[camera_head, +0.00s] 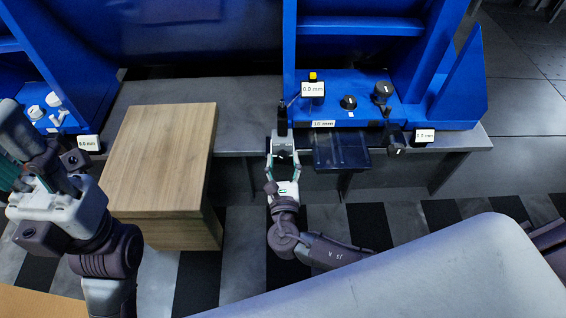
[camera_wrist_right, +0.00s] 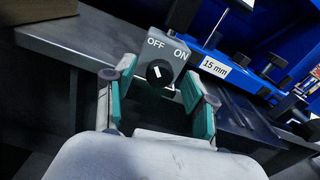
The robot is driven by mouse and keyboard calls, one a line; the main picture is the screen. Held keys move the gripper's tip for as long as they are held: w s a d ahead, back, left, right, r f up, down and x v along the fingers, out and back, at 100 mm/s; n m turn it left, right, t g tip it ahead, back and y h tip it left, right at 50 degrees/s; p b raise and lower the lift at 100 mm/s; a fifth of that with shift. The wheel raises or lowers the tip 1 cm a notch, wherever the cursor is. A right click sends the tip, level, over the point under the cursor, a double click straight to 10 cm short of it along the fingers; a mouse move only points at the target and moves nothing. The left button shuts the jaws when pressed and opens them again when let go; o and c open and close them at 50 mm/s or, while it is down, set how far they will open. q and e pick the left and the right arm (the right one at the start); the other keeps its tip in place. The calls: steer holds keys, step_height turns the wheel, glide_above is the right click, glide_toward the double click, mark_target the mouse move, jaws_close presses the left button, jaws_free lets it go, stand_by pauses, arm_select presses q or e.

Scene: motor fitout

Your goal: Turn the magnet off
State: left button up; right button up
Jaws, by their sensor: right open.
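The magnet switch (camera_wrist_right: 147,49) is a grey box marked OFF and ON with a round black knob (camera_wrist_right: 160,74). A white mark shows on the knob, slanting toward its upper left, on the OFF side. In the head view the magnet unit (camera_head: 282,126) is a dark upright piece at the bench's front edge. My right gripper (camera_head: 283,158) is open just in front of it. In the right wrist view its teal-padded fingers (camera_wrist_right: 160,90) stand on both sides of the knob, apart from it. My left gripper (camera_head: 42,178) is at the left edge; its fingers are unclear.
A wooden block (camera_head: 158,150) stands left of the right gripper. The blue machine frame (camera_head: 440,100) holds black knobs (camera_head: 348,102), a 0.0 mm display (camera_head: 313,89) and a 15 mm label (camera_head: 323,124). A dark plate (camera_head: 341,152) juts out right of the magnet unit.

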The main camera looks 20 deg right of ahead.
jaws_close()
